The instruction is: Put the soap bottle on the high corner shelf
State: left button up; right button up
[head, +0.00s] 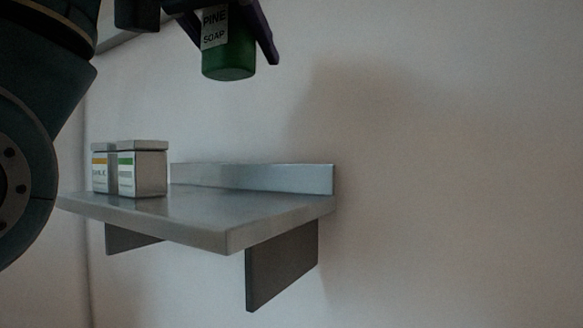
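The soap bottle (229,58) is green with a white label reading "PINE SOAP". Only its lower part shows at the top of the head view; its upper part is out of frame. My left gripper (236,32) is around the bottle, with dark purple fingers on both sides of it, and holds it upright in the air. The bottle is above the grey metal corner shelf (235,210), with a clear gap between them. My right gripper does not show.
Two small white boxes with grey lids, one with an orange stripe (100,172) and one with a green stripe (142,173), stand at the shelf's left. The shelf's middle and right are bare. A raised back edge (252,178) runs along the wall.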

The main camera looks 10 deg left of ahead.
pick_arm(q)
notch_tip(320, 180, down, 10)
jog(key=b, duration=0.8)
jog(key=shift+s+r, duration=0.1)
jog(key=shift+r, duration=0.05)
notch_tip(320, 180, down, 6)
jog(key=b, duration=0.5)
jog(key=shift+r, duration=0.4)
jog(key=shift+f, duration=0.15)
jog(key=o, duration=1.6)
